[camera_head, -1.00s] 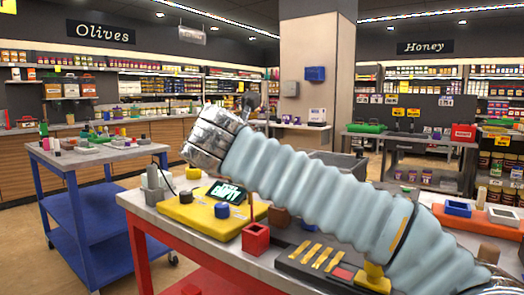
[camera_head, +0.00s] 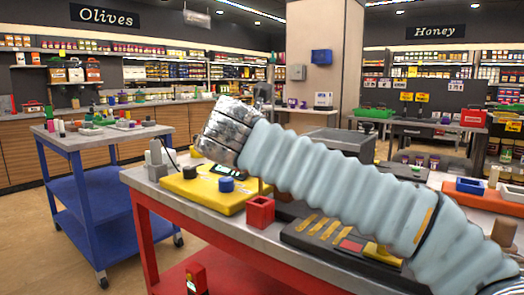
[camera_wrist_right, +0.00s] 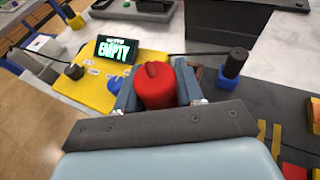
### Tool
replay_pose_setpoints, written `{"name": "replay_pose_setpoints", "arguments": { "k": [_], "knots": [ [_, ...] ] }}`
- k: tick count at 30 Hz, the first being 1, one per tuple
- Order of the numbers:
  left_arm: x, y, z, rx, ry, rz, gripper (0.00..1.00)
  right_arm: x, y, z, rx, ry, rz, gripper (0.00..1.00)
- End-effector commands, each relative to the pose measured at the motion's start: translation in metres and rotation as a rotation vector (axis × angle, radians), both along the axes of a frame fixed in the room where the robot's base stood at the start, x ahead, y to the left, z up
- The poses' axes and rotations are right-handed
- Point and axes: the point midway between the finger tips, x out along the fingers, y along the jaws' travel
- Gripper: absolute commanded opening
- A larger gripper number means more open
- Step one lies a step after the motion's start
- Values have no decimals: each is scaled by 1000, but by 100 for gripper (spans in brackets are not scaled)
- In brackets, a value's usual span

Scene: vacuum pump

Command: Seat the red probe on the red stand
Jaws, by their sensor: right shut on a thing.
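The red probe (camera_wrist_right: 158,85) is a red cylinder between the jaws of my right gripper (camera_wrist_right: 158,92) in the right wrist view. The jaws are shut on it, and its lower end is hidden. In the head view my right arm's silver cuff (camera_head: 222,132) hangs above the yellow pump unit; the jaws and probe are hidden there. The red stand (camera_head: 260,212), a small square block with a dark opening on top, sits on the table's front edge, right of the yellow unit. I cannot make it out in the wrist view. My left gripper is not in view.
The yellow unit (camera_head: 205,192) has knobs and a screen (camera_wrist_right: 112,49) reading EMPTY. A black cylinder on a blue base (camera_wrist_right: 234,66) stands right of the probe, with a cable nearby. A dark tray (camera_head: 335,238) lies under my arm. A blue cart (camera_head: 72,140) stands left.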

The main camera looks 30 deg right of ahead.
Motion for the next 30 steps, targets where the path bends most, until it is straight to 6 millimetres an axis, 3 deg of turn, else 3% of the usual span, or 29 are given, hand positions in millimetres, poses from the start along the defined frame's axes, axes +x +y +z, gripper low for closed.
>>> {"name": "replay_pose_setpoints", "arguments": {
  "k": [30],
  "knots": [
    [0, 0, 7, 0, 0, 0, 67, -1, 1, 0, 0, 0, 0, 2]
  ]
}}
